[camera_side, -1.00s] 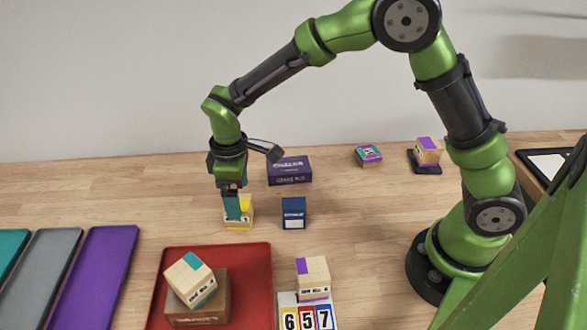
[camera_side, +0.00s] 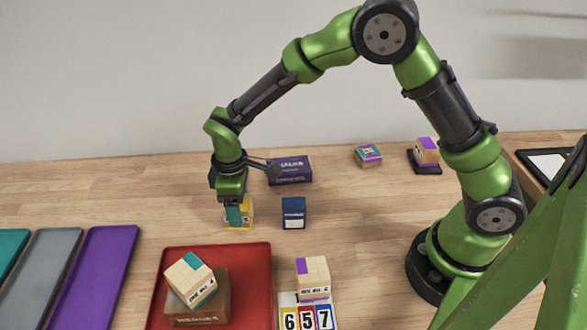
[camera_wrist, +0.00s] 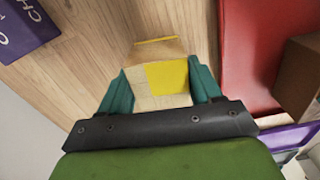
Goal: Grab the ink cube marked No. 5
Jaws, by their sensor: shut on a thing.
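A light wooden cube with a yellow patch (camera_side: 247,210) stands on the table left of centre in the side view. My gripper (camera_side: 239,217) is around it from above, its teal fingers partly covering it. In the wrist view the cube (camera_wrist: 165,78) sits between the two teal fingers of my gripper (camera_wrist: 162,88), which are shut on its sides. The cube appears to rest on the table. No number on it can be read. Another wooden cube with a teal patch (camera_side: 190,276) lies tilted on a brown box (camera_side: 205,314).
A navy box (camera_side: 293,213) stands close right of the held cube, a purple box (camera_side: 290,170) behind it. A red tray (camera_side: 256,265) lies in front. Number cards (camera_side: 306,318) show 6, 5, 7. Purple (camera_side: 95,275) and grey trays (camera_side: 45,275) lie left.

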